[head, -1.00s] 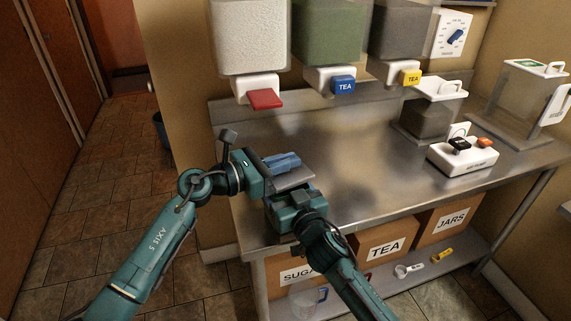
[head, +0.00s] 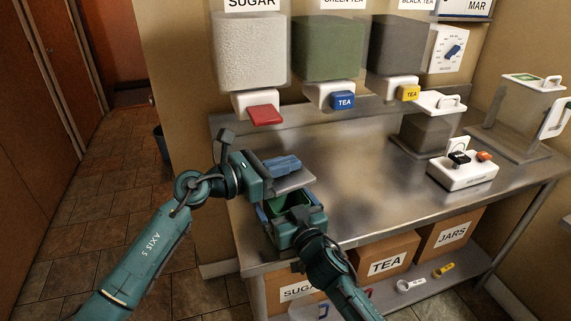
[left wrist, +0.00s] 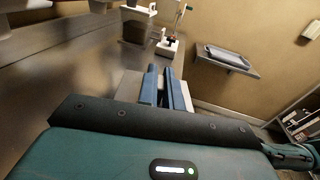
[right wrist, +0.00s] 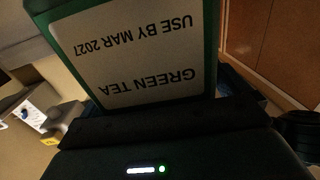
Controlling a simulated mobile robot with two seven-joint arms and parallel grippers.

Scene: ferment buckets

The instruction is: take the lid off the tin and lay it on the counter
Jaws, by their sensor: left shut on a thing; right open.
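The tin (right wrist: 140,45) is green, with a pale label reading GREEN TEA and USE BY MAR 2027 in the right wrist view. In the head view its open green top (head: 292,201) shows at the counter's near left part. The flat grey lid (head: 297,182) is above the tin and apart from it. My left gripper (head: 283,164) is shut on the lid; its blue fingers also show close together in the left wrist view (left wrist: 165,88). My right gripper (head: 293,218) is open at the tin, its fingers mostly hidden. The tin's base is hidden.
The steel counter (head: 350,165) is clear to the right of the lid. A white block with knobs (head: 465,172) stands farther right. Dispensers with red, blue (head: 343,100) and yellow levers hang behind. Boxes (head: 388,262) sit on the shelf below.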

